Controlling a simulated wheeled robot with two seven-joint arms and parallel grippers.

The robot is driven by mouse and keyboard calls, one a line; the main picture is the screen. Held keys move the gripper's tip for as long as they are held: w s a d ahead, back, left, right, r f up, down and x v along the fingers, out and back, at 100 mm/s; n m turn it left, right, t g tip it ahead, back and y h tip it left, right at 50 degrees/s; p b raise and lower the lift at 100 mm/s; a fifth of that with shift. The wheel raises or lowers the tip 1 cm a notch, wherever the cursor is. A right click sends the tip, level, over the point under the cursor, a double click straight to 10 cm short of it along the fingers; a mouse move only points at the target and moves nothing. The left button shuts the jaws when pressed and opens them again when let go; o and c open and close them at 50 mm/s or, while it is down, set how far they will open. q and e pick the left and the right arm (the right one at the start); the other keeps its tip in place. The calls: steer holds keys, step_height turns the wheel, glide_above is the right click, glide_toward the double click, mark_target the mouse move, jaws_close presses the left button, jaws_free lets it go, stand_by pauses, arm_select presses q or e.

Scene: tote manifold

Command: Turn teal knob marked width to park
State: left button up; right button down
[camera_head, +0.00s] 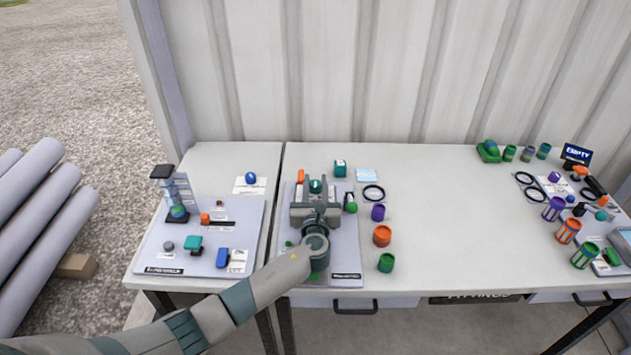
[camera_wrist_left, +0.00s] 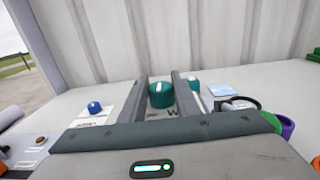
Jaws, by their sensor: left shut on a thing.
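The teal knob (camera_head: 316,186) stands on the grey panel (camera_head: 345,255) in the middle of the bench. My left gripper (camera_head: 315,192) reaches over the panel from the front, one finger on each side of the knob, and is shut on it. In the left wrist view the knob (camera_wrist_left: 161,96) shows a white mark on its top, between the two fingers (camera_wrist_left: 162,90). A label below it is mostly covered; only a letter like W shows. The park mark cannot be made out. My right gripper is not in view.
A teal-and-white block (camera_head: 340,168) stands behind the panel. Purple (camera_head: 378,212), orange (camera_head: 382,236) and green (camera_head: 386,262) cups stand to its right. A left panel (camera_head: 235,215) carries a clear column (camera_head: 176,195) and blue knobs. The bench between the cups and the right-hand fittings is clear.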

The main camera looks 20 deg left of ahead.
arm_select(q)
steer(key=shift+n+y, duration=0.4)
steer(key=shift+y, duration=0.2)
steer(key=o, duration=1)
steer(key=shift+o, duration=0.2)
steer(key=shift+s, duration=0.1)
steer(key=b+v, duration=0.1)
steer(key=v, duration=0.4)
steer(key=b+v, duration=0.1)
steer(key=v, duration=0.5)
steer(key=b+v, duration=0.1)
steer(key=v, duration=0.5)
steer(key=shift+d+r, duration=0.2)
steer(key=shift+r, duration=0.05)
steer(key=shift+s+f, duration=0.1)
steer(key=shift+s, duration=0.05)
